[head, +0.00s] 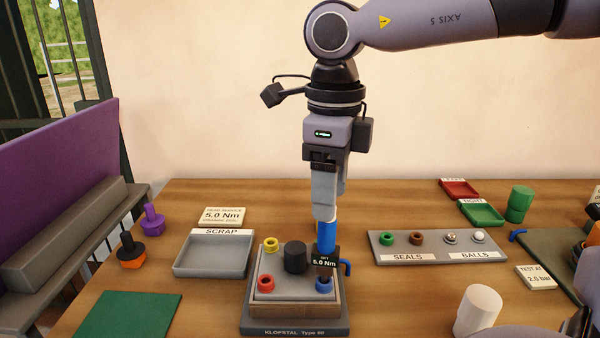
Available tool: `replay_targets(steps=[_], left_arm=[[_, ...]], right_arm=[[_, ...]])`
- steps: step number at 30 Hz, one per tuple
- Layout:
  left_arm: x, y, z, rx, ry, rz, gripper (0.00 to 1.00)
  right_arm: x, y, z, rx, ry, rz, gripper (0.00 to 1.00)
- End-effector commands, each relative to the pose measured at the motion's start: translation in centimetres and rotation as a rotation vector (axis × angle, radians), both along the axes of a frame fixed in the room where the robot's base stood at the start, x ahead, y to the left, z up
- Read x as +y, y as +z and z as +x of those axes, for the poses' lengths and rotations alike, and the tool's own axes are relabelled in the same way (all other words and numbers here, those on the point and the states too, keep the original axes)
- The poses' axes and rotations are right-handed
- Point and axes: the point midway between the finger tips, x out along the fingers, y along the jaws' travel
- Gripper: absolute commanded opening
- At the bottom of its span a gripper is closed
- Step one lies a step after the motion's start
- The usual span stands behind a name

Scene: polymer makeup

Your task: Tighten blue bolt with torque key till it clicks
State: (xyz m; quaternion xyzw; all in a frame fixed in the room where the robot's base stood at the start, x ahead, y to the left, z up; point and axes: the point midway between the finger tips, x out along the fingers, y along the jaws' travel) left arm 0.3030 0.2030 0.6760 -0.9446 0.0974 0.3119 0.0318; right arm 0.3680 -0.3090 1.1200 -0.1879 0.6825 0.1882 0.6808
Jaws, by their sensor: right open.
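The torque key (326,238) has a blue handle and a dark block marked 5.0 Nm. It stands about upright over the blue bolt (324,287), at the front right of the KLOFSTAL block (295,312). The key's lower end hides part of the bolt, so I cannot tell how well it is seated. My right gripper (325,211) points down at the top of the blue handle. It is open, with its fingers at the handle's upper end. My left gripper is not in view.
The block also carries a yellow bolt (271,244), a red bolt (266,283) and a black knob (295,257). A SCRAP tray (212,272) is at left. A seals and balls rack (440,258) is at right. A white cylinder (477,311) stands at front right.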

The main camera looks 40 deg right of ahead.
Motion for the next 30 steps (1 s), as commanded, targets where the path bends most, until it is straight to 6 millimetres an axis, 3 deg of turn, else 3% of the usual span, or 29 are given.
replay_targets(steps=[5,18,30], left_arm=[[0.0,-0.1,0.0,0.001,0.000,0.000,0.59],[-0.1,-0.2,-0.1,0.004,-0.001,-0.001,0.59],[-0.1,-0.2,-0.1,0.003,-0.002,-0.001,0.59]], right_arm=[[0.0,-0.7,0.0,0.002,0.000,0.001,0.58],[0.0,-6.5,-0.1,0.002,0.000,0.001,0.58],[0.0,-7.2,0.0,0.000,0.000,0.001,0.55]])
